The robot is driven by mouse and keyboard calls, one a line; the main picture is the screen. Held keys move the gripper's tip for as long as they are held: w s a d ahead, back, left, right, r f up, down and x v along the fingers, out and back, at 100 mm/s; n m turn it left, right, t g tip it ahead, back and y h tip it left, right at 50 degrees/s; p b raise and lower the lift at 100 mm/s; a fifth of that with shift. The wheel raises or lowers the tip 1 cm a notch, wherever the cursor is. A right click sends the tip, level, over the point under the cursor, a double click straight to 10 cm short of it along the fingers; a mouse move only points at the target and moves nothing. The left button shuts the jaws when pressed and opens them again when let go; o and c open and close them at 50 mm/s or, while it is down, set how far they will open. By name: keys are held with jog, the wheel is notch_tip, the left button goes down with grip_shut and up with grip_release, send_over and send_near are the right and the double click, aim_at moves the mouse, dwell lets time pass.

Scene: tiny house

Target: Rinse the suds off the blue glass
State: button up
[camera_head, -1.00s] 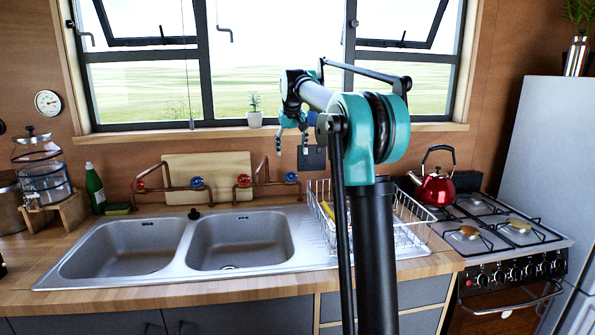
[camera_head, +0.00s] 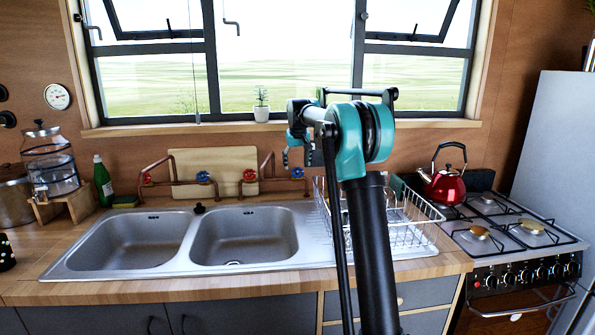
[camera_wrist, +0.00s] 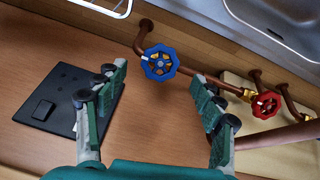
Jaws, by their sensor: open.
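I cannot make out a blue glass or suds in either view. The steel double sink has a left basin (camera_head: 130,243) and a right basin (camera_head: 243,237); I see no glass in their visible parts. Copper taps behind it carry blue and red valve wheels. My gripper (camera_head: 297,157) hangs in the air near the right-hand blue valve (camera_head: 297,172). In the wrist view my gripper (camera_wrist: 160,112) has its fingers spread with nothing between them. A blue valve (camera_wrist: 160,63) shows beyond the fingers, and a red valve (camera_wrist: 266,104) lies to the right.
A wire dish rack (camera_head: 418,214) stands right of the sink, partly hidden by my arm. A red kettle (camera_head: 444,187) sits on the stove. A green bottle (camera_head: 103,183) and sponge (camera_head: 125,201) stand left of the taps. A dark wall plate (camera_wrist: 72,98) is beside my gripper.

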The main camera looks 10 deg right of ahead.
aim_at(297, 171)
jog(key=shift+x, duration=2.05)
jog(key=c, duration=1.2)
jog(key=shift+o, duration=0.2)
jog(key=shift+n, duration=0.4)
jog(key=n+h, duration=0.1)
jog(key=n, duration=0.2)
jog(key=shift+a, duration=0.1)
jog(key=shift+s+n+t+h, duration=0.1)
jog(key=shift+n+t+h, duration=0.35)
jog(key=shift+n, duration=1.55)
